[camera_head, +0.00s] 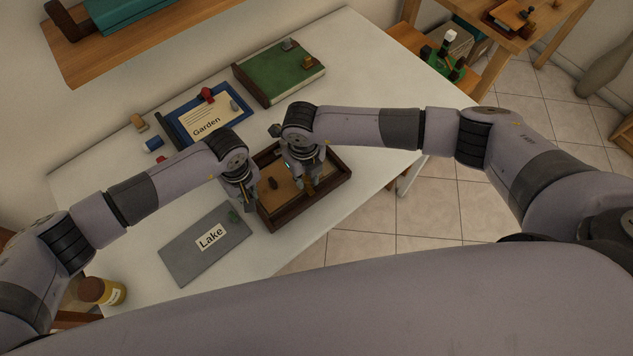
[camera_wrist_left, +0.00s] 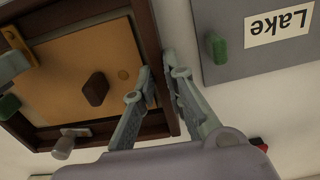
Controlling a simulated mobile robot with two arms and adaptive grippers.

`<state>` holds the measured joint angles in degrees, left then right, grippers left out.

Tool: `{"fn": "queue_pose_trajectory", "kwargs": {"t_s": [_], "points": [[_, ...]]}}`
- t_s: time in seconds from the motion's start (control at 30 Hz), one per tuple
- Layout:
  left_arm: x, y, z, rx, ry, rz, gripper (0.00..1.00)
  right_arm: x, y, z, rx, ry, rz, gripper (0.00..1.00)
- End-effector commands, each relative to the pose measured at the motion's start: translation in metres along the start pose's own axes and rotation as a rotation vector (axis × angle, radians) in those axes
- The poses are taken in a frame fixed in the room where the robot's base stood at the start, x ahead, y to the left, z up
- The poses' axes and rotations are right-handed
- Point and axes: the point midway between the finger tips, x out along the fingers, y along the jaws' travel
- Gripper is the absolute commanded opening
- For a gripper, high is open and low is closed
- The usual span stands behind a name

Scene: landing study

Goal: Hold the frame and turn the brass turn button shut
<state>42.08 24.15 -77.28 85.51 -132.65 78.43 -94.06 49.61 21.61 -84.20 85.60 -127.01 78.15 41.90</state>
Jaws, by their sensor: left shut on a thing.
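The dark brown wooden frame (camera_head: 322,201) lies on the white table with a tan back panel in it. A dark knob (camera_wrist_left: 96,89) stands on the panel in the left wrist view. My left gripper (camera_head: 247,203) is shut on the frame's left side rail; its fingers (camera_wrist_left: 160,88) straddle the rail in the wrist view. The brass turn button (camera_wrist_left: 18,45) shows at the frame's opposite side. My right gripper (camera_head: 307,186) is down over that side, at the button. The arm and fingers partly hide it, and their opening is unclear.
A grey board marked Lake (camera_head: 180,252) lies left of the frame. Behind are a blue-edged Garden frame (camera_head: 183,118), a green book (camera_head: 275,82) and small blocks. A brown-capped jar (camera_head: 103,291) stands at the front left. Bare table lies right of the book.

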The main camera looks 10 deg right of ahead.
Motion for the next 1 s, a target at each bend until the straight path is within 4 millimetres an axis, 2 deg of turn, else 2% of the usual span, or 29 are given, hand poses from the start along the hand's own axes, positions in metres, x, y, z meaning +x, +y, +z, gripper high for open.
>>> {"fn": "queue_pose_trajectory", "kwargs": {"t_s": [0.3,0.67,0.77,1.0], "points": [[-0.001,0.001,0.0,0.0,0.001,0.002,0.0,0.0,0.0,0.0,0.007,0.001,0.0,0.41],[0.0,0.001,0.0,0.0,0.0,0.001,0.0,-0.004,0.0,0.0,0.008,-0.001,0.001,0.42],[0.0,0.001,0.0,0.0,0.0,0.001,0.0,-0.014,0.0,0.001,0.008,-0.003,0.002,0.42],[0.0,0.001,0.0,0.0,0.0,0.001,0.0,-0.064,0.0,0.001,0.007,-0.004,0.001,0.42]]}}
